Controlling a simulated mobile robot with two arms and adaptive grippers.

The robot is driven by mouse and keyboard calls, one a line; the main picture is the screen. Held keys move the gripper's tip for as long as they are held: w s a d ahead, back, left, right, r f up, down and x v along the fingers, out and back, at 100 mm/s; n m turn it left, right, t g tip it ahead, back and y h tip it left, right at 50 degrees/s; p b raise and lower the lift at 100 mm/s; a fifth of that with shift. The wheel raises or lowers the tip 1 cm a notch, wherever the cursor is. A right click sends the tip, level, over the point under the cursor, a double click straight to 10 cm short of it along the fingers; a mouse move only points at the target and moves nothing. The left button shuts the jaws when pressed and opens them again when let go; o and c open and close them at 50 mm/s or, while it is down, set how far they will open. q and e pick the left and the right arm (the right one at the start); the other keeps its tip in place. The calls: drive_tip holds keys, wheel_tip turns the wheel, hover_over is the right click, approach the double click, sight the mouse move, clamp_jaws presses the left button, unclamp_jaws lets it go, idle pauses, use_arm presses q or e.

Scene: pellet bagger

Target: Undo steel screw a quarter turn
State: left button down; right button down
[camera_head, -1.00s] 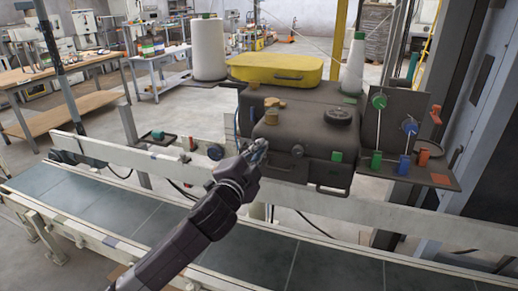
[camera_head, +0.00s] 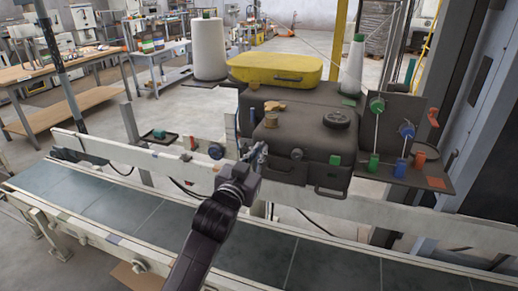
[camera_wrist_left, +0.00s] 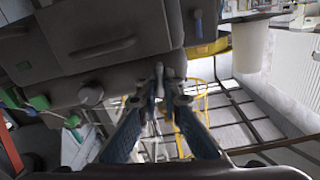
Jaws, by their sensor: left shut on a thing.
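My left gripper (camera_head: 257,156) is at the front left side of the dark sewing head (camera_head: 318,143), its fingertips against that side. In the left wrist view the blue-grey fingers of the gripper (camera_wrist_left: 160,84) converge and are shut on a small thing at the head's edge. This is taken to be the steel screw, but the fingertips hide most of it and its turn angle cannot be read. My right gripper is not in view.
A round knob (camera_head: 296,153) and a front handle (camera_head: 330,191) stick out right of the gripper. A yellow cover (camera_head: 275,67) and white thread cone (camera_head: 209,50) stand behind. A pale rail (camera_head: 378,215) and conveyor (camera_head: 262,248) run below.

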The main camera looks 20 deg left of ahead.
use_arm(q)
drive_tip(key=shift+n+p, duration=0.35)
drive_tip(key=shift+n, duration=0.45)
drive_tip(key=c, duration=2.1)
unclamp_jaws()
drive_tip(key=shift+s, duration=0.15)
drive_tip(key=s, duration=1.1)
drive_tip(key=shift+s+a, duration=0.2)
drive_tip(key=shift+s, duration=0.2)
